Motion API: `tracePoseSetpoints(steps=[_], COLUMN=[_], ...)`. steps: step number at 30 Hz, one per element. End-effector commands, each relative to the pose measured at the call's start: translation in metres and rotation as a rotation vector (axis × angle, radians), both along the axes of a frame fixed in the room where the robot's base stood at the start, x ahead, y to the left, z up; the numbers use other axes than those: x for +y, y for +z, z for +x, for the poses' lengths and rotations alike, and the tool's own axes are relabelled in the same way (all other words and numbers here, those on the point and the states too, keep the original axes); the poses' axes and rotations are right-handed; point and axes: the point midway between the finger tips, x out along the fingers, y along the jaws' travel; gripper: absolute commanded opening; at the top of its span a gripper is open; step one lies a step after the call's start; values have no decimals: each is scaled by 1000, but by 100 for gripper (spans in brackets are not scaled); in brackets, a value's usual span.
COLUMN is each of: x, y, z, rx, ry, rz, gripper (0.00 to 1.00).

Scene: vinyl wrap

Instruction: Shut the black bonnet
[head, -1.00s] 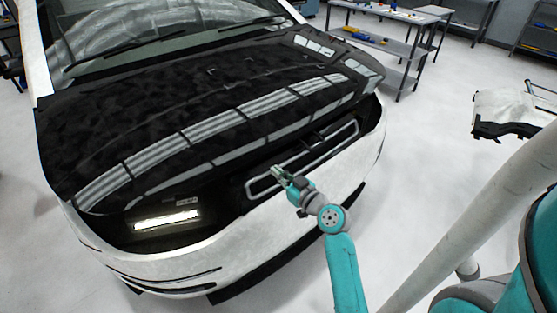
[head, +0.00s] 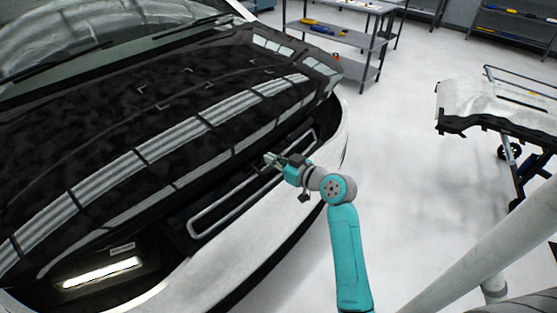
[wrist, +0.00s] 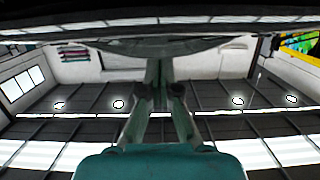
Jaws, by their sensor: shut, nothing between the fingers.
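The black bonnet (head: 130,130) of the white car fills the left of the head view. It is raised a little, with a dark gap under its front edge, widest at the lower left. My gripper (head: 268,160) is shut and empty at the front of the car, close to the bonnet's front edge; I cannot tell if it touches. In the wrist view my gripper's fingers (wrist: 160,100) show in the middle, pointing up toward a dark edge across the top. Part of the bonnet's left side is out of the head view.
The car's white front bumper (head: 250,235) curves below the gap. A covered cart (head: 495,110) stands at the right. A metal workbench (head: 340,40) with tools is at the back. The white floor between car and cart is clear.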

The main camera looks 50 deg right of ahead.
Motion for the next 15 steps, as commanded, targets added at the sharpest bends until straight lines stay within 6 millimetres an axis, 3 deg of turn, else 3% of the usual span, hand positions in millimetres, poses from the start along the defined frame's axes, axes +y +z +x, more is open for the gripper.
tracePoseSetpoints(steps=[10, 15], x=[3, 3], y=[-12, -33], z=[65, 77], rx=[0, 1], ry=[2, -1], rz=[-2, 0], gripper=[0, 0])
